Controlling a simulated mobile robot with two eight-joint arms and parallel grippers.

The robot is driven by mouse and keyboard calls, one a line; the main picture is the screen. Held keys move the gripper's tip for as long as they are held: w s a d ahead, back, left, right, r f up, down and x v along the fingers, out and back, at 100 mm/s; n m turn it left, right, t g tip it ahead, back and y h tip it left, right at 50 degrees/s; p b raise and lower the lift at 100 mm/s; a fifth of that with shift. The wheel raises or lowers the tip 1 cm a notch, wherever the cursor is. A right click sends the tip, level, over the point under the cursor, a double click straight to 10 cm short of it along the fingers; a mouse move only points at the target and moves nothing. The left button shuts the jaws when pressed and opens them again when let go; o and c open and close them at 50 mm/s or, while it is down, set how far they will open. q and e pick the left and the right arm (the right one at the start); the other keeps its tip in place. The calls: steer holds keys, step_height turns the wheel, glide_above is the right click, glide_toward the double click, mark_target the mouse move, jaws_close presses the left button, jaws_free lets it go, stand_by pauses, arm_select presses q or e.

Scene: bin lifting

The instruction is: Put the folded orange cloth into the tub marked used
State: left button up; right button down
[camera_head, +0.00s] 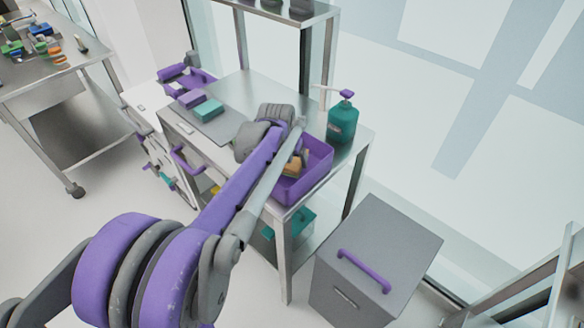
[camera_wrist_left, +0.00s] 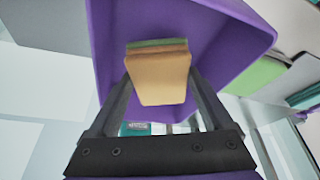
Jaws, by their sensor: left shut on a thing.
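My left gripper (camera_head: 293,162) reaches down over the purple tub (camera_head: 316,178) on the steel table. Its two fingers are shut on the folded orange cloth (camera_wrist_left: 158,80), which shows pale orange with a greenish edge in the left wrist view. A little of the cloth also shows in the head view (camera_head: 291,167). The purple tub's wall and floor fill the wrist view's background (camera_wrist_left: 232,28). The cloth is within the tub's outline; I cannot tell whether it touches the floor. No "used" marking is readable. My right gripper is out of view.
A teal pump bottle (camera_head: 342,122) stands right behind the tub. A grey tray (camera_head: 219,124) with a teal block (camera_head: 208,109) lies to the left on the table (camera_head: 240,90). A grey bin with a purple handle (camera_head: 375,262) stands on the floor at the right.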

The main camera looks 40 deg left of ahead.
arm_select(q)
steer(key=shift+w+f, duration=0.1)
steer(key=shift+f, duration=1.75)
steer(key=shift+f, duration=0.2)
steer(key=o, duration=1.1)
steer(key=shift+r, duration=0.1)
